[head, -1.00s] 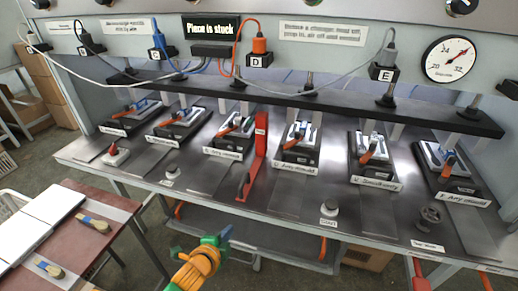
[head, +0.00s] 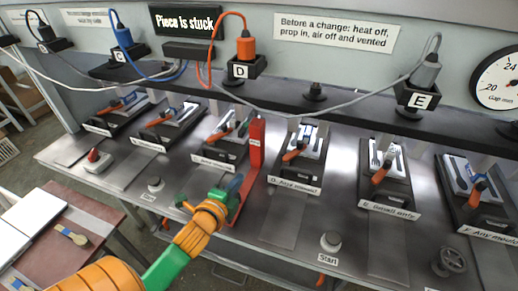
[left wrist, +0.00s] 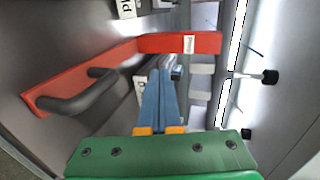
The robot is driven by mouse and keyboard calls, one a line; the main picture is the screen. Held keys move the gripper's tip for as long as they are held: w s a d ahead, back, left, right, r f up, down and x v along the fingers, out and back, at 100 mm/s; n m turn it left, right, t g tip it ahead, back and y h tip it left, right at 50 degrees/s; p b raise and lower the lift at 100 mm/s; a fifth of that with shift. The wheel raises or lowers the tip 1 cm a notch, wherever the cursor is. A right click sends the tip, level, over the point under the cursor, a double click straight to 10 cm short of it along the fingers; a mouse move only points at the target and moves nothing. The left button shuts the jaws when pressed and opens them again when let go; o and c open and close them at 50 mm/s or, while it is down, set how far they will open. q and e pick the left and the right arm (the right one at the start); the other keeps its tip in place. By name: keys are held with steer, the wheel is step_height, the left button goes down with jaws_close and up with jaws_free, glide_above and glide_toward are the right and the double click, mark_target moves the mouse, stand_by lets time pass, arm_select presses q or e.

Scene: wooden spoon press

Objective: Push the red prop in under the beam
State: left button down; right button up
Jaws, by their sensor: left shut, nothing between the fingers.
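The red prop (head: 257,148) is an L-shaped piece with an upright post and a low foot reaching toward the front of the steel bench. Its post stands just below the front edge of the dark beam (head: 285,98); I cannot tell whether any of it is under the beam. In the left wrist view the prop (left wrist: 180,43) shows a white label and a dark handle (left wrist: 75,103) on its foot. My left gripper (head: 236,183) is shut and empty beside the prop, its blue fingers (left wrist: 161,78) pointing at it; contact is unclear. My right gripper is out of view.
Several press stations with orange-handled clamps line the bench on both sides of the prop. A start button (head: 330,241) and a grey handwheel (head: 449,261) stand near the front edge. Cables hang above the beam. A reddish side table (head: 88,212) is at lower left.

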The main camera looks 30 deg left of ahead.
mark_target(257, 154)
arm_select(q)
steer(key=x, duration=0.7)
steer(key=r+x, duration=0.1)
steer(key=x, duration=0.3)
steer(key=shift+w, duration=0.3)
steer(key=shift+w+a, duration=0.1)
steer(key=shift+w, duration=0.25)
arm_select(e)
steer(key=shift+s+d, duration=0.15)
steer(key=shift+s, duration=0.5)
arm_select(q)
steer(key=shift+w, duration=0.1)
